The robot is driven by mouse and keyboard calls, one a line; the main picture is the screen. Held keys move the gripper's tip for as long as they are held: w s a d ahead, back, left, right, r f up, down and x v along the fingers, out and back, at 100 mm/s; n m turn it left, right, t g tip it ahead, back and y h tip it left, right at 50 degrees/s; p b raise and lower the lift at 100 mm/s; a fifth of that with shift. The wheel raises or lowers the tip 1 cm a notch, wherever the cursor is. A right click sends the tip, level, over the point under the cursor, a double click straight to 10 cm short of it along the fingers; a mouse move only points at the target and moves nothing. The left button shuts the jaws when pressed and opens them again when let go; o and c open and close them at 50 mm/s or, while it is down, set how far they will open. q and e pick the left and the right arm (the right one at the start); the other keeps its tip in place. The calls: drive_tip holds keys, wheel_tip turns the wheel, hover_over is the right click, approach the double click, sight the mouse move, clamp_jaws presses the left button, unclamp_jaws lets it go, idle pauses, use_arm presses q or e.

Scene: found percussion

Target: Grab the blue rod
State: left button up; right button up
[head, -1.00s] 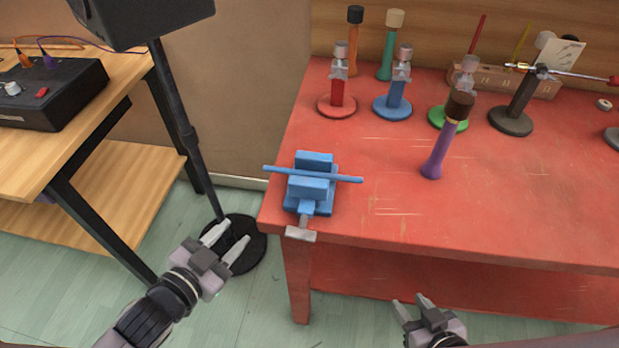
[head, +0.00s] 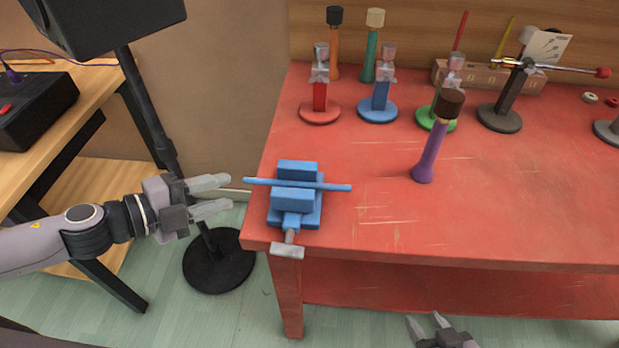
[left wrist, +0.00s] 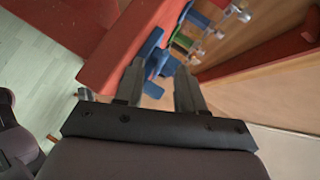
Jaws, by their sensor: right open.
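The blue rod (head: 334,187) lies across the blue vise (head: 298,222) at the near left corner of the red table. Its left end sticks out past the vise toward my left gripper. My left gripper (head: 228,194) is open and empty, just left of the rod's left end and apart from it, fingers pointing right. In the left wrist view the open fingers (left wrist: 158,82) point at blue parts beyond them; I cannot clearly tell rod from vise there. My right gripper (head: 428,322) is open and empty at the bottom, in front of the table.
The red table (head: 520,210) holds a purple handle with a dark top (head: 428,158) and several coloured stands at the back. A black speaker (head: 100,20) on a stand rises behind my left arm. A wooden desk with a black box (head: 40,105) is at the left.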

sight(245, 182)
use_arm(q)
drive_tip(key=shift+r+p+x, duration=0.15)
drive_tip(key=shift+p+x, duration=0.2)
drive_tip(key=shift+x, duration=1.05)
drive_tip(key=shift+r+p+x, duration=0.15)
drive_tip(key=shift+p+x, duration=0.2)
drive_tip(key=shift+x, duration=1.05)
drive_tip(key=shift+w+d+f, duration=0.2)
drive_tip(key=shift+w+d, duration=0.15)
drive_tip(key=shift+w, duration=0.2)
clamp_jaws()
